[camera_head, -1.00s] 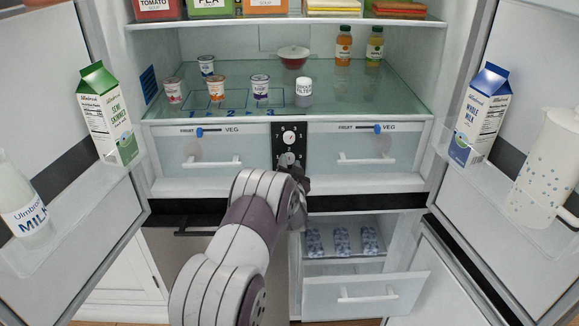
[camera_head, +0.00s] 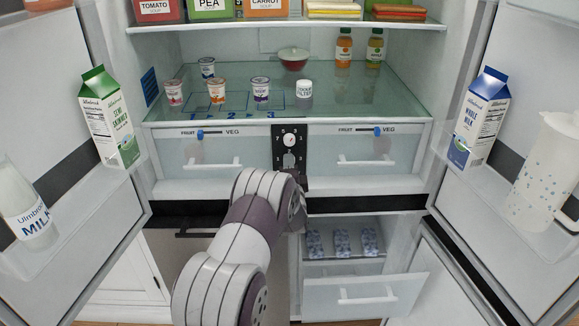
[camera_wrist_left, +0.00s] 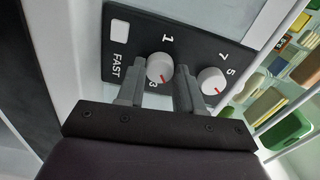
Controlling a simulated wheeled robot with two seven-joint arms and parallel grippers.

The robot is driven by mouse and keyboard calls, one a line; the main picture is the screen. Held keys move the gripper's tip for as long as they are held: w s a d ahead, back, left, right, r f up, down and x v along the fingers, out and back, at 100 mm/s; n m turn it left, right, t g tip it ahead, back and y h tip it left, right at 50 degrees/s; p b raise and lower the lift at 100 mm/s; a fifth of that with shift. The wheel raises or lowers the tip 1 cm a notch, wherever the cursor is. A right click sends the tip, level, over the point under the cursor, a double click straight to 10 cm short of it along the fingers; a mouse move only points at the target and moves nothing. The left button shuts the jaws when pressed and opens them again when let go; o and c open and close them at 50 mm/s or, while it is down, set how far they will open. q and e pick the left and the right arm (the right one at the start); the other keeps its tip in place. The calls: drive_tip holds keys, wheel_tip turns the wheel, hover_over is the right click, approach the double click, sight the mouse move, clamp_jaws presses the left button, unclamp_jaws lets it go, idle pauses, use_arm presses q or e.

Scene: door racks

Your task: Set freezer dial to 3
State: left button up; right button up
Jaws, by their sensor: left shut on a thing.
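The black control panel (camera_head: 278,145) sits between the two fridge drawers. Its upper dial (camera_head: 289,140) is white and round. In the left wrist view, the lower dial (camera_wrist_left: 160,68) beside FAST has its red mark close to the 3. The other dial (camera_wrist_left: 210,80) is near the 5 and 7, with a red mark too. My left gripper (camera_wrist_left: 160,84) has one finger on each side of the lower dial and is shut on it. In the head view, my left gripper (camera_head: 291,170) covers much of this dial. My right gripper is not in view.
Drawers (camera_head: 212,150) with handles flank the panel, and a glass shelf with yogurt cups (camera_head: 217,90) is above. Open doors hold milk cartons (camera_head: 108,118) and a white jug (camera_head: 543,170). Below, an open freezer drawer (camera_head: 362,298) juts out at the right.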

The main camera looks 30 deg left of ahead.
use_arm(q)
drive_tip(key=m, duration=0.3)
drive_tip(key=shift+m+p, duration=0.65)
drive_tip(key=shift+m, duration=1.65)
drive_tip(key=o, duration=1)
drive_tip(key=v, duration=1.2)
drive_tip(key=shift+s+d, duration=0.2)
drive_tip(key=shift+s, duration=0.05)
